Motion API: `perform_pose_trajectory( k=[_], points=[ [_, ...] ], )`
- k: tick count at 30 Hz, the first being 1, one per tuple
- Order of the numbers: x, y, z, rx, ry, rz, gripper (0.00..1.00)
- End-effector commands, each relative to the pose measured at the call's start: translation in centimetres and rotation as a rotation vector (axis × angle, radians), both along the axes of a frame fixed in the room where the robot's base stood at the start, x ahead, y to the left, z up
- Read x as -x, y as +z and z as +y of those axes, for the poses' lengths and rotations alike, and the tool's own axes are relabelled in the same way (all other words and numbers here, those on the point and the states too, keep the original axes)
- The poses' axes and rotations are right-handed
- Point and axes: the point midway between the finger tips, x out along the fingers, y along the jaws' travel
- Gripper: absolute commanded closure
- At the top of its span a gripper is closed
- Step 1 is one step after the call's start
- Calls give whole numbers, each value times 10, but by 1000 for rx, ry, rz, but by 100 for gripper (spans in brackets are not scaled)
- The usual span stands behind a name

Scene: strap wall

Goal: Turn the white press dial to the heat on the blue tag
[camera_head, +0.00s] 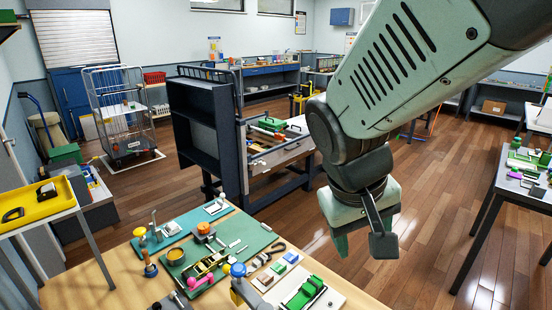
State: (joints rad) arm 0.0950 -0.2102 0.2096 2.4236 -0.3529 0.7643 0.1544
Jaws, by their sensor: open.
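My gripper (362,236) hangs at the right of centre, fingers pointing down and apart, with nothing between them. It is in the air to the right of the wooden workbench (75,290), over the floor in the picture. Small tools and fixtures crowd the bench. I cannot pick out the white press dial or the blue tag with certainty at this size. A fixture with a blue ball top (238,270) stands near the front of the bench, and its lower part is cut off by the picture edge.
A white board (333,300) holds a green device. A dark shelf unit (203,130) stands behind. Open floor lies right of the bench.

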Motion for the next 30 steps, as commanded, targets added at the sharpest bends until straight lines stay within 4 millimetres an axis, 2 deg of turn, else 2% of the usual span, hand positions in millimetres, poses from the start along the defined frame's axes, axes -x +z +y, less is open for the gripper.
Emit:
perform_pose_trajectory(
  k=[1,6,9,12,15,19,25,30],
  points=[
    [-9,-21,3,11,16,40,41],
    [-32,-90,24,-12,87,128,41],
    [-37,-128,43,-67,129,172,41],
    [-36,-159,62,-133,162,206,41],
    [-34,-179,79,-193,181,229,41],
    [-32,-192,91,-236,193,241,41],
    [-31,-209,94,-243,198,246,41],
    [-30,-241,94,-241,200,250,41]
  ],
)
